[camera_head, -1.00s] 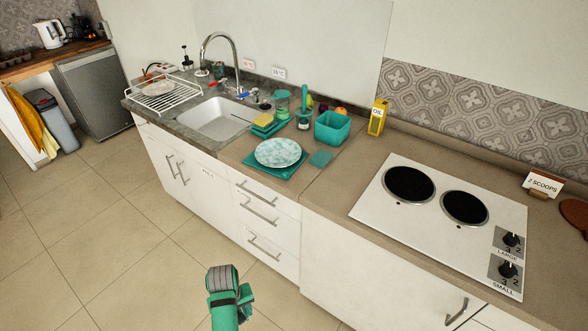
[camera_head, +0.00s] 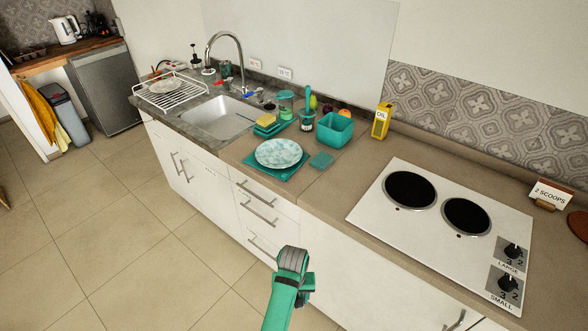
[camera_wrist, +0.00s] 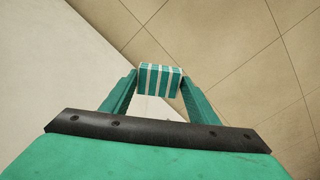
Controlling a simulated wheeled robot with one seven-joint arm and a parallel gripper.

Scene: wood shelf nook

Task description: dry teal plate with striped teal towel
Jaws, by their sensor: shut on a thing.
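The teal plate (camera_head: 279,153), white with teal mottling, lies on a flat teal mat (camera_head: 296,172) on the counter between the sink and the hob. My gripper (camera_wrist: 159,88) is shut on the striped teal towel (camera_wrist: 158,77), a small folded block with teal and white stripes. In the wrist view it sits between the fingertips, above the floor beside the white cabinet. In the head view my arm end (camera_head: 292,262) is in front of the drawers, lower than the counter and apart from the plate; the towel is hidden there.
A teal bin (camera_head: 333,129), a small teal square (camera_head: 321,160) and a yellow sponge (camera_head: 266,119) on a teal tray are near the plate. The sink (camera_head: 217,117) and a wire rack (camera_head: 171,93) with a plate are left. The hob (camera_head: 440,262) and yellow oil box (camera_head: 381,121) are right.

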